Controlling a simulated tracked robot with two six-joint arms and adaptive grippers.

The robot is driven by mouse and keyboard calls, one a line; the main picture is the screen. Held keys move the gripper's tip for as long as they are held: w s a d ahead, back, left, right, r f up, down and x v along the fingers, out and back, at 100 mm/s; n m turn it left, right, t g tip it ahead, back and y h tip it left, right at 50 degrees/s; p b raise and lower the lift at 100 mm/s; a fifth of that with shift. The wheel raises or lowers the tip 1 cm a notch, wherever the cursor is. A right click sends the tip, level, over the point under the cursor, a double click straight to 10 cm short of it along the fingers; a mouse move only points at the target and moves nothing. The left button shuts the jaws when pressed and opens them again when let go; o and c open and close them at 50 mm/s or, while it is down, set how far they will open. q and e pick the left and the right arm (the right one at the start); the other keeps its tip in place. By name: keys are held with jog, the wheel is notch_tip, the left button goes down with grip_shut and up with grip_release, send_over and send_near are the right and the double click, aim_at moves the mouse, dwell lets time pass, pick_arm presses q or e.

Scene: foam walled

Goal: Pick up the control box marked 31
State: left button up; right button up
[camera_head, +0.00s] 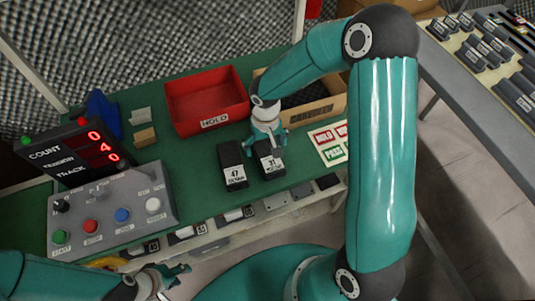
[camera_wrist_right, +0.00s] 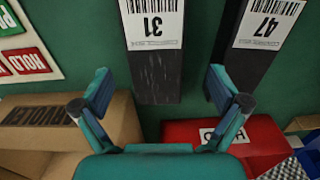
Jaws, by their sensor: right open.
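The control box marked 31 (camera_head: 270,163) is a black block with a white label, lying on the green bench. It also shows in the right wrist view (camera_wrist_right: 153,75), its label upside down. My right gripper (camera_head: 268,137) is open at the far end of this box. In the right wrist view its fingers (camera_wrist_right: 160,88) are spread on either side of the box, with gaps. One finger overlaps the end of the similar box marked 47 (camera_head: 232,170). My left gripper (camera_head: 170,280) is low at the left, away from the boxes; its opening is unclear.
A red HOLD tray (camera_head: 207,84) and a cardboard bin (camera_head: 325,108) stand behind the boxes. A label card (camera_head: 330,143) lies to the right. A button panel (camera_head: 112,213) and a count display (camera_head: 76,152) are at left. Box 47 leaves only a narrow gap beside box 31.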

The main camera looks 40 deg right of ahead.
aim_at(267, 151)
jog(key=f, duration=0.4)
jog(key=shift+d, duration=0.25)
jog(key=c, duration=1.5)
